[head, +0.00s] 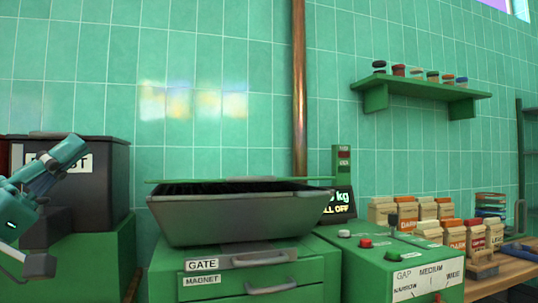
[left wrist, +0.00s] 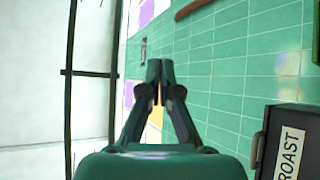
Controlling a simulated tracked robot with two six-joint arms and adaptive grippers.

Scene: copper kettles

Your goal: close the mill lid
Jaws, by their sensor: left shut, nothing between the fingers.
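The mill's green cabinet (head: 225,285) stands in the middle of the head view, with a dark grey hopper (head: 235,218) on top. A thin green plate, seemingly the lid (head: 153,181), shows almost edge-on along the hopper's top. A dark strip lies between it and the hopper's front rim, and its exact angle is hard to tell. My left gripper (head: 76,152) is at the left edge, in front of the roast bin and apart from the hopper. In the left wrist view its fingers (left wrist: 158,75) are shut and empty. My right gripper is not in view.
The black roast bin (head: 108,185) stands left of the mill. A copper pipe (head: 299,90) runs up the wall behind. At right are a green control box (head: 385,265), several paper bags (head: 425,208) and a shelf (head: 420,100) of jars. The air above the hopper is clear.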

